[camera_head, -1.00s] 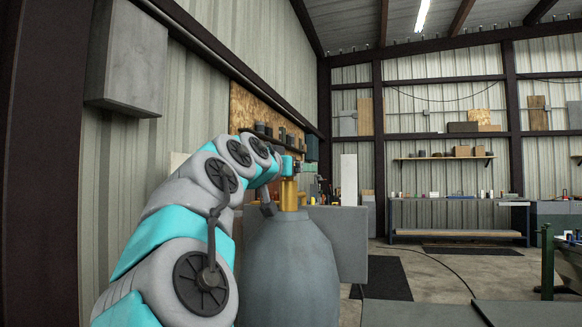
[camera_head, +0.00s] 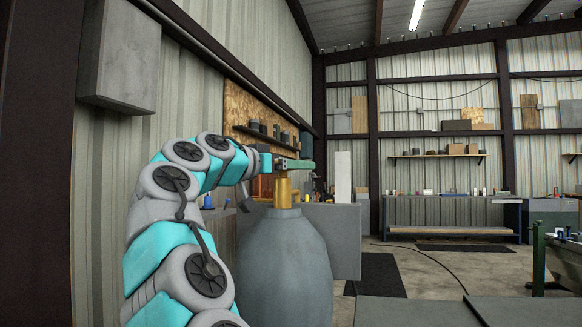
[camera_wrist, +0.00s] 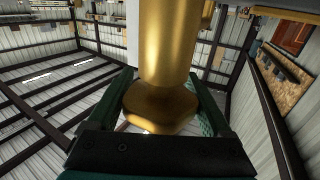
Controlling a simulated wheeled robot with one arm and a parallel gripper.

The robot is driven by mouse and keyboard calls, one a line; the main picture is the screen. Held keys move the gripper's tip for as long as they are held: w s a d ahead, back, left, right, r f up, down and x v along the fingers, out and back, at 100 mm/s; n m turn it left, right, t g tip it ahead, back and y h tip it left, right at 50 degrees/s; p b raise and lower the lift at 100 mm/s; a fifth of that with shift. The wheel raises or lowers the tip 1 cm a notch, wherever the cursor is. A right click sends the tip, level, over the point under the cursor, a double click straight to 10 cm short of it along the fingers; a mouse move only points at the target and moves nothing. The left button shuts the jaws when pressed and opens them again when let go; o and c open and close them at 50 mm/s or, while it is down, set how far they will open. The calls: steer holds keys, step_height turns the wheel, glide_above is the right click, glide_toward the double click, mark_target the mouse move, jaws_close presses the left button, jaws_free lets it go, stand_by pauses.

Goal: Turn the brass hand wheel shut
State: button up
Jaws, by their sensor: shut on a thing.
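The brass hand wheel (camera_wrist: 158,106) is a rounded, lobed piece at the end of a thick brass stem (camera_wrist: 168,45) in the wrist view. My gripper (camera_wrist: 161,82) is shut on it, with one green finger on each side. In the head view my gripper (camera_head: 298,164) lies level across the top of the brass valve (camera_head: 283,192), which stands upright on a large grey tank (camera_head: 285,265). The wheel itself is hidden behind the gripper there. The frames do not show how far the wheel is turned.
A grey box (camera_head: 120,55) hangs on the left wall. A grey cabinet (camera_head: 340,240) stands behind the tank, with a white upright panel (camera_head: 343,177) near it. A workbench (camera_head: 455,215) runs along the back wall. Open floor (camera_head: 430,270) lies to the right, with dark mats.

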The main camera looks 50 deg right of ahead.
steer(key=shift+m+g, duration=0.3)
steer(key=shift+g, duration=0.2)
stand_by(0.3)
steer(key=o, duration=1.2)
steer(key=shift+c, duration=0.2)
steer(key=shift+a, duration=0.1)
steer(key=a, duration=0.7)
steer(key=shift+w+a+b, duration=0.15)
steer(key=shift+a+b, duration=0.15)
steer(key=shift+b, duration=0.1)
